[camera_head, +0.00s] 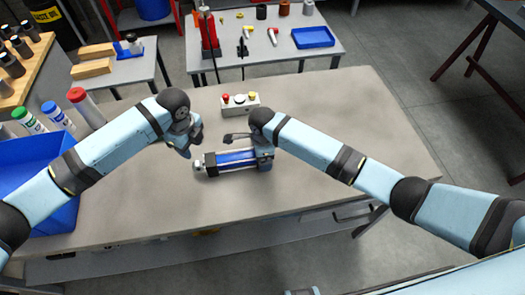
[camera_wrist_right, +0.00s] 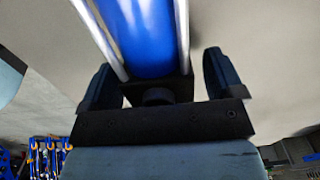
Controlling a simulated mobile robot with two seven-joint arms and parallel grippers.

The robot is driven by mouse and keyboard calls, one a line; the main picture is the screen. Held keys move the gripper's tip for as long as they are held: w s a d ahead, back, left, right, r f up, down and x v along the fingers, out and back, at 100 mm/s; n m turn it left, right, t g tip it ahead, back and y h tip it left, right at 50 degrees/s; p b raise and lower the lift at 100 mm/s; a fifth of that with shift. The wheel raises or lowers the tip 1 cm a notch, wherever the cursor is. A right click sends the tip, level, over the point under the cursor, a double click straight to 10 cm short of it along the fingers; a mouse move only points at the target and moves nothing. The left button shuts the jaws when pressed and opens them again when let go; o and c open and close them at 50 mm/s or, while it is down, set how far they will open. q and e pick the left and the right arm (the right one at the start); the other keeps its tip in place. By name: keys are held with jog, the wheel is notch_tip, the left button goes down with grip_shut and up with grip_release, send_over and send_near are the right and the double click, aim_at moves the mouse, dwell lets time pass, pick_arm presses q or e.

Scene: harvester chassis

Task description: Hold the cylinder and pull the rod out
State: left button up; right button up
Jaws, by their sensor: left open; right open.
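A blue cylinder (camera_head: 236,158) with dark end blocks and silver tie bars lies on its side on the grey workbench (camera_head: 300,195). A short light tip of its rod (camera_head: 198,165) shows at the left end. My left gripper (camera_head: 188,148) is open and empty, just above and left of that end. My right gripper (camera_head: 257,150) is by the cylinder's right end. In the right wrist view, the right gripper's two fingers (camera_wrist_right: 160,82) stand apart on either side of the dark end block (camera_wrist_right: 160,90), with the blue barrel (camera_wrist_right: 145,35) beyond. Gaps show at both sides. My right arm partly hides this end in the head view.
A control box (camera_head: 240,103) with red and yellow buttons stands behind the cylinder. A blue bin (camera_head: 40,175) and several spray cans or markers (camera_head: 58,115) are at the left. A second table (camera_head: 265,40) is behind. The bench's right side is clear.

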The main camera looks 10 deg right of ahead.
grip_shut()
jog(key=c, duration=0.7)
grip_release()
jog(key=shift+c, duration=0.2)
jog(key=c, duration=0.6)
